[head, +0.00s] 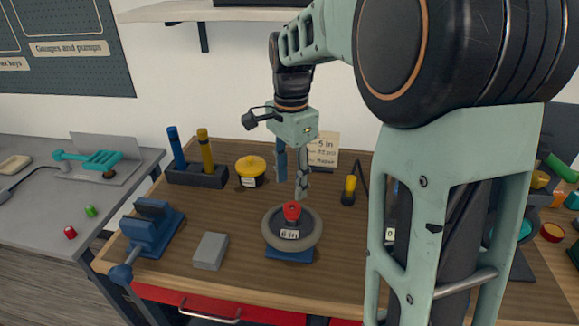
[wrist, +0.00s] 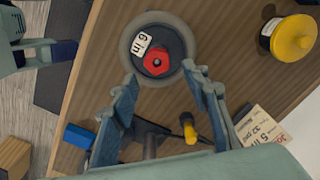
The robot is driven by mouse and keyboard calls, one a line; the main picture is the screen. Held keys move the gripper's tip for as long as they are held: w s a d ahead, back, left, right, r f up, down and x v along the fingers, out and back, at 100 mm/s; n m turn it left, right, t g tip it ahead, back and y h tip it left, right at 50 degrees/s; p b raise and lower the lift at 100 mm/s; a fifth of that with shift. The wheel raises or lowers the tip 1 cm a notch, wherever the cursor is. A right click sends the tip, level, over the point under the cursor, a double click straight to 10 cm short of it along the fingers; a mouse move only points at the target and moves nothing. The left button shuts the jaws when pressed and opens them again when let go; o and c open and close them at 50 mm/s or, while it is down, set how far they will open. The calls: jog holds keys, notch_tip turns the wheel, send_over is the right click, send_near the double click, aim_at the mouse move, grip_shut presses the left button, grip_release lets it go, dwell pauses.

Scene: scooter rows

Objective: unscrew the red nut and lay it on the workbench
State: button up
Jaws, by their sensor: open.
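The red nut (head: 291,211) sits at the centre of a small grey wheel (head: 308,235) that carries a "6 in" label. In the wrist view the red nut (wrist: 156,62) shows as a hexagon with a dark centre. The wheel rests on a blue base (head: 290,254) on the wooden workbench (head: 185,230). My gripper (head: 291,184) points down above the nut and is open and empty. In the wrist view its two fingertips (wrist: 158,72) lie on either side of the nut's lower edge, apart from it; the exact height above it is hard to tell.
A blue vise (head: 150,228) and a grey block (head: 210,251) stand left of the wheel. A yellow-lidded jar (head: 250,170), a yellow-handled tool (head: 349,190) and a "5 in" card (head: 324,149) lie behind. Bare wood lies between the block and the wheel.

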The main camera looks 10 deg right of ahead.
aim_at(291, 207)
notch_tip(291, 207, down, 7)
jog(key=shift+r, duration=0.1)
jog(key=shift+c, duration=0.7)
